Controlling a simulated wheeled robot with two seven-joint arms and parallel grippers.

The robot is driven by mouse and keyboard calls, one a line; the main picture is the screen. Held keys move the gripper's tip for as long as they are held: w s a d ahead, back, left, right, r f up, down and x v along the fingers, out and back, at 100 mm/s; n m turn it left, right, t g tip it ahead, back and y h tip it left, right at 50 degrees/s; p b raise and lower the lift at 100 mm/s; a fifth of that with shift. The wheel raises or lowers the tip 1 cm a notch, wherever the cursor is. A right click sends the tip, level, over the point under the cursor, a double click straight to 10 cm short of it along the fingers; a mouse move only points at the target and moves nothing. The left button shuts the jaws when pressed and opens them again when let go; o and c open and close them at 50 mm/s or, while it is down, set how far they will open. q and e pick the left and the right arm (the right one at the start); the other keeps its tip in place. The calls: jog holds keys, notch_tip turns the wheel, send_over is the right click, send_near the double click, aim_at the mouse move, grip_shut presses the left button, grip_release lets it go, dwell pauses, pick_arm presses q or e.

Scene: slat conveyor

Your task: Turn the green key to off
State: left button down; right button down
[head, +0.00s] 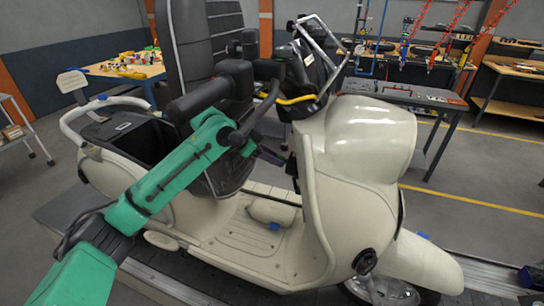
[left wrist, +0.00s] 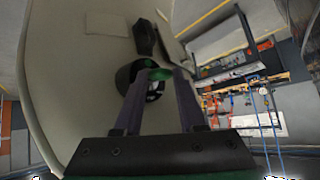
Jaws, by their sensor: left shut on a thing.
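The cream scooter (head: 330,215) stands with its front to the right in the head view. My green left arm reaches in from the left, and my left gripper (head: 278,160) is at the inner side of the front leg shield. In the left wrist view the left gripper (left wrist: 160,76) has its two dark fingers on either side of the green key (left wrist: 157,73) and is shut on it. The key sits in front of a dark round lock (left wrist: 127,76) on the cream panel. The fingers hide part of the lock. In the head view the key is hidden. My right gripper is not in view.
A black knob-like part (left wrist: 145,36) stands out from the panel close to the key. The handlebar (head: 290,98) is above my gripper, and the black seat (head: 195,105) is behind the arm. The floorboard (head: 250,235) below is mostly clear.

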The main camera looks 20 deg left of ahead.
pick_arm(q)
jog(key=shift+f, duration=0.1)
jog(key=shift+r+g, duration=0.2)
jog(key=shift+g, duration=0.1)
jog(key=c, duration=0.5)
grip_release()
jog(key=shift+f, duration=0.15)
jog(key=shift+c, duration=0.2)
jog(key=shift+o, duration=0.7)
jog(key=shift+w+f, duration=0.1)
jog(key=shift+w, duration=0.05)
jog(key=shift+a, duration=0.1)
